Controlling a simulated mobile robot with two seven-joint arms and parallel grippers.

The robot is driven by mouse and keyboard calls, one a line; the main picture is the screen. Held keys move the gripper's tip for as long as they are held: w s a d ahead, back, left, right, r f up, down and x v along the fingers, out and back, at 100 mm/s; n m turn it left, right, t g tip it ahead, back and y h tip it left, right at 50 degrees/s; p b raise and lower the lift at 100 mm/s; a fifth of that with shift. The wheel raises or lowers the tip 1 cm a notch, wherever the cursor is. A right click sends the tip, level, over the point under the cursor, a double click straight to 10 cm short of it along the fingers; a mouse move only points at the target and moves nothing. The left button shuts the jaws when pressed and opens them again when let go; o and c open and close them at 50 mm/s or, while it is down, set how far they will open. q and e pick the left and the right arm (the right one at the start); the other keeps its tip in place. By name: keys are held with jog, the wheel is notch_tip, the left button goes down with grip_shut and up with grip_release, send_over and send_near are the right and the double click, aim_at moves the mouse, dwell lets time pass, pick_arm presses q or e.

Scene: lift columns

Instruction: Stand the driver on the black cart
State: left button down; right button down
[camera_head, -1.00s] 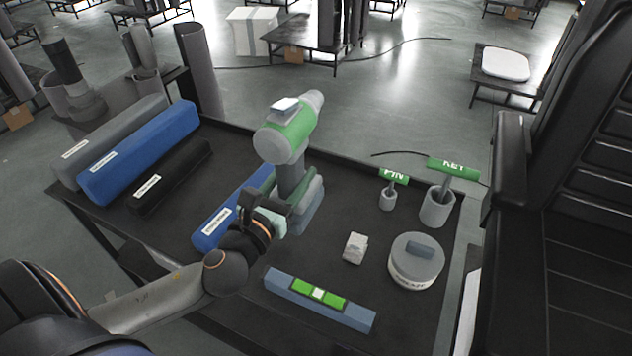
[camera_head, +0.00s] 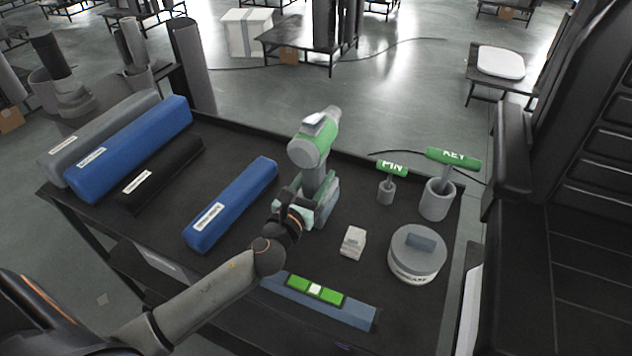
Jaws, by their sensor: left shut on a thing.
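The driver (camera_head: 309,147), a green and grey power tool, stands upright on its base near the middle of the black cart (camera_head: 222,172). My left gripper (camera_head: 298,206) is shut on the driver's lower handle, with its fingers partly hidden behind the wrist. Whether the driver's base touches the cart top is hard to tell. My right gripper does not show.
Blue bars (camera_head: 232,203) and a black bar (camera_head: 160,174) lie left of the driver. A level (camera_head: 318,297) lies in front. A small box (camera_head: 353,242), round tin (camera_head: 416,255), PIN tool (camera_head: 391,168) and KEY tool (camera_head: 453,158) stand to the right.

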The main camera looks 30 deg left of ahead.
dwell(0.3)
pick_arm(q)
jog(key=shift+f, duration=0.15)
jog(key=shift+c, duration=1.6)
grip_release()
jog(key=shift+f, duration=0.15)
jog(key=shift+r, duration=0.2)
jog(key=shift+s+f, duration=0.15)
jog(key=shift+s, duration=0.2)
jog(key=s+b, duration=0.1)
jog(key=s, duration=1)
jog(key=shift+s+d, duration=0.2)
jog(key=shift+d, duration=0.15)
